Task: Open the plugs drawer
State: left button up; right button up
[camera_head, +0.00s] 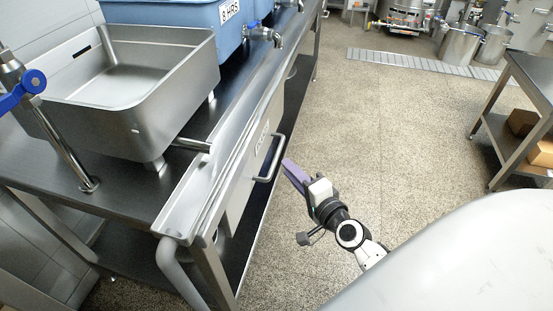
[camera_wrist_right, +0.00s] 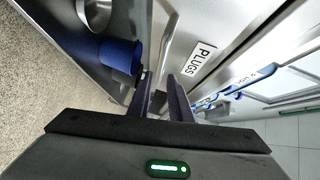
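The plugs drawer (camera_head: 244,170) is set under the steel counter, and it looks shut. Its bar handle (camera_head: 276,160) sticks out towards the aisle. The "PLUGS" label (camera_wrist_right: 198,59) is clear on the drawer front in the right wrist view. My right gripper (camera_head: 288,165) has purple fingers and is just to the right of the handle, close to it. In the wrist view its two fingers (camera_wrist_right: 162,98) are apart, with a gap between them. I cannot tell whether the handle lies between them or is touched. My left gripper is not in view.
A steel sink basin (camera_head: 130,85) and blue containers (camera_head: 185,22) stand on the counter (camera_head: 125,205). A blue round item (camera_wrist_right: 120,56) shows near the fingers in the wrist view. The speckled floor (camera_head: 390,130) to the right is clear, up to another table (camera_head: 520,120) with boxes.

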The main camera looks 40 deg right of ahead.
aim_at(276, 155)
jog(key=w, duration=0.5)
jog(key=w+f, duration=0.1)
jog(key=w, duration=0.2)
jog(key=shift+d+b, duration=0.3)
jog(key=shift+b, duration=0.05)
grip_shut()
